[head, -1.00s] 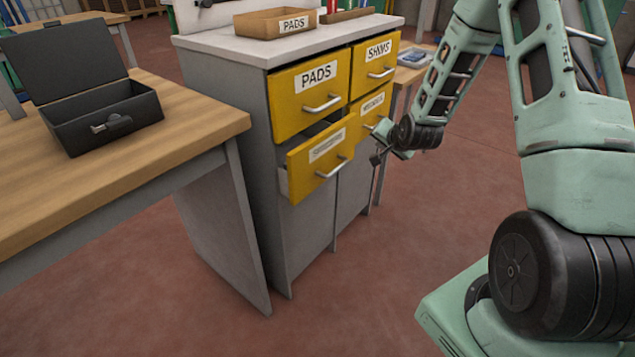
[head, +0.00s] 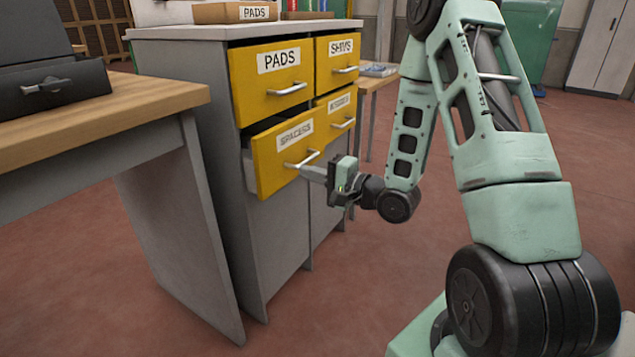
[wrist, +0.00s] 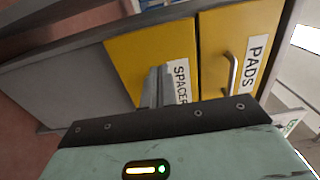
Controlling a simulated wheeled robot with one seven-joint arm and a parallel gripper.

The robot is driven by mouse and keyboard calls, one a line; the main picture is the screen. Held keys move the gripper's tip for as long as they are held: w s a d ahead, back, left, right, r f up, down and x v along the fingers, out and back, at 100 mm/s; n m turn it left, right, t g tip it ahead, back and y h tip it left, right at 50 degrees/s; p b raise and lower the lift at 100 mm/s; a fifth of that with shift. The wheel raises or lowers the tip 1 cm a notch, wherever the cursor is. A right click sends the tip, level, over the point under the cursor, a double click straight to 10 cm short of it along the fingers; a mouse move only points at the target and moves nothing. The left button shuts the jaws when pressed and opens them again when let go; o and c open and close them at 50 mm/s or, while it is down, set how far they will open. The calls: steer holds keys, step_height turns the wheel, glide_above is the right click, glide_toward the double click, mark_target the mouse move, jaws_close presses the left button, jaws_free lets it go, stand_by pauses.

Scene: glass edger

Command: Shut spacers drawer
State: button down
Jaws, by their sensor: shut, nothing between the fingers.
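The spacers drawer (head: 270,174) is the yellow lower-left drawer of the grey cabinet. It stands partly out, with a gap above its front and its side showing. Its bar handle (head: 302,160) is on the right half of the front. My gripper (head: 306,172) is shut and empty, with its fingertips at the drawer front by the handle; I cannot tell whether they touch. In the wrist view the closed fingers (wrist: 158,86) point at the yellow spacers front (wrist: 135,62), beside its label, and hide part of it.
The pads drawer (head: 270,95) above, the shims drawer (head: 335,75) and the drawer below shims (head: 340,122) look closed. A wooden table (head: 100,115) with a black box (head: 50,90) stands left. A tray labelled pads (head: 235,12) sits on the cabinet. The floor in front is clear.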

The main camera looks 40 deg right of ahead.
mark_target(268, 159)
steer(key=b+x, duration=0.1)
steer(key=x, duration=0.7)
steer(key=shift+w+a+b, duration=0.15)
steer(key=shift+w+b, duration=0.2)
steer(key=shift+b, duration=0.05)
steer(key=shift+w+a, duration=0.1)
steer(key=shift+w, duration=0.2)
steer(key=shift+p+x, duration=0.65)
steer(key=shift+x, duration=1.7)
steer(key=shift+r, duration=0.15)
steer(key=shift+s, duration=0.1)
